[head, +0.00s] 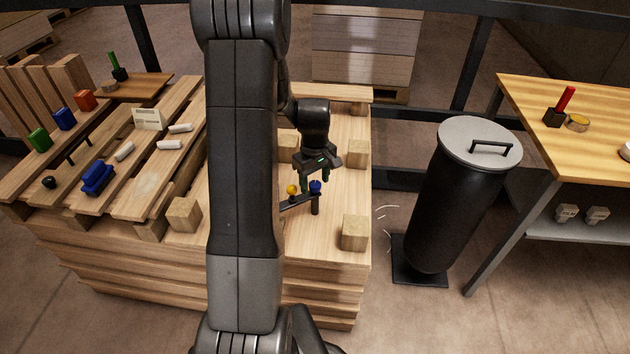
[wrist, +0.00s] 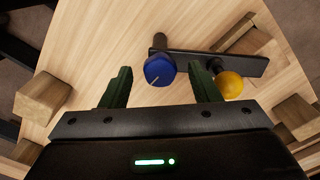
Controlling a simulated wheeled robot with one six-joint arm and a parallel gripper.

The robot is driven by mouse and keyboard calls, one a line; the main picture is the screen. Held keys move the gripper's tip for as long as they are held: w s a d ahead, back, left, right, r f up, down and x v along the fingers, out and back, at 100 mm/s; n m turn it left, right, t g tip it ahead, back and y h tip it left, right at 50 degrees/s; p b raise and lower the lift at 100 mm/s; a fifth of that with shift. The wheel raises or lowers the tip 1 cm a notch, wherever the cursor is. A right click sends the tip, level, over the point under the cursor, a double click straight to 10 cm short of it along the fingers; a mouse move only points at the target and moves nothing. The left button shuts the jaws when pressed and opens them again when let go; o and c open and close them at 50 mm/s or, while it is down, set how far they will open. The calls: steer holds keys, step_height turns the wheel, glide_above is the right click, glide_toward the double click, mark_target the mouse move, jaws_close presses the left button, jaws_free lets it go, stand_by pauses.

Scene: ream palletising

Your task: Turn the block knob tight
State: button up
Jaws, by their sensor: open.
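A round blue knob (wrist: 160,70) with a pale line on its face sits at one end of a dark bar (wrist: 222,64). A yellow ball (wrist: 231,84) sits farther right along the same bar. In the head view the blue knob (head: 315,186) tops a short dark post, and the yellow ball (head: 292,189) is left of it. My gripper (wrist: 160,85) is open, its two dark green fingers on either side of the blue knob in the wrist view, with gaps on both sides. In the head view my gripper (head: 318,178) hangs just above the knob. I cannot tell which object is the block knob.
Wooden blocks (head: 355,232) stand around the bar on the pallet stack (head: 330,208). A slatted deck at left holds a blue object (head: 98,178) and white rolls (head: 170,145). A black bin (head: 460,205) and a wooden table (head: 590,100) stand at right.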

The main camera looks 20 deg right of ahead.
steer(key=shift+f, duration=0.15)
steer(key=shift+c, duration=0.5)
steer(key=c, duration=0.9)
steer(key=shift+m, duration=0.3)
steer(key=m, duration=0.3)
steer(key=shift+m, duration=0.3)
steer(key=m, duration=0.4)
steer(key=shift+m, duration=0.3)
steer(key=m, duration=0.4)
steer(key=shift+m, duration=2.5)
